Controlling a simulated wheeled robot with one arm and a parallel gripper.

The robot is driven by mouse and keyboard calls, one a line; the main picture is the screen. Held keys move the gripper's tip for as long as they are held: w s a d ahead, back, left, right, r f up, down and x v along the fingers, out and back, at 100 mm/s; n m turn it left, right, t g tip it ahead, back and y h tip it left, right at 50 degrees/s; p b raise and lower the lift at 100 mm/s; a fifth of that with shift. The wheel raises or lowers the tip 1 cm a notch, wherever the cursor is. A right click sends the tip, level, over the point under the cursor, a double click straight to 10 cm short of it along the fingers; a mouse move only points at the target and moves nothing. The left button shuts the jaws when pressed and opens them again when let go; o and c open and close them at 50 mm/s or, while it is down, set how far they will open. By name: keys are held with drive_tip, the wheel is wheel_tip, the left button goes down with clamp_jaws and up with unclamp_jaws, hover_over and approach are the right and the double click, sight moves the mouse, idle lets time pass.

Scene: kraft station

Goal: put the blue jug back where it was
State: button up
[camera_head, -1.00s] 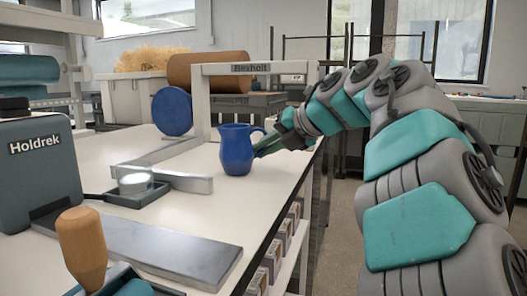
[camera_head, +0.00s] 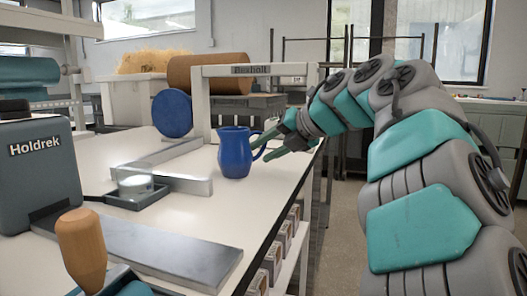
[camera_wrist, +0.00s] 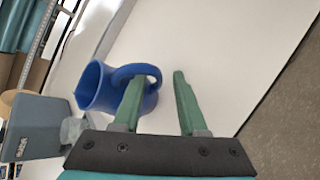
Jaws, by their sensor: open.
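The blue jug (camera_head: 235,152) stands upright on the white worktop, its handle turned right toward my gripper. My gripper (camera_head: 268,148) is open just right of the jug, with green fingers pointing left toward it. In the wrist view the jug (camera_wrist: 100,90) lies at the left, and one finger of my gripper (camera_wrist: 155,95) overlaps the handle area. The other finger is apart from the jug over bare worktop. I cannot tell whether the near finger touches the handle.
A blue disc (camera_head: 172,112) and a white frame (camera_head: 200,105) stand behind the jug. A metal fence (camera_head: 175,183), a small dark tray with a glass block (camera_head: 136,187) and a grey Holdrek machine (camera_head: 38,160) are left. The worktop's right edge is close.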

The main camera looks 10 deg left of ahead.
drive_tip(key=v, duration=1.1)
drive_tip(key=shift+r, duration=0.2)
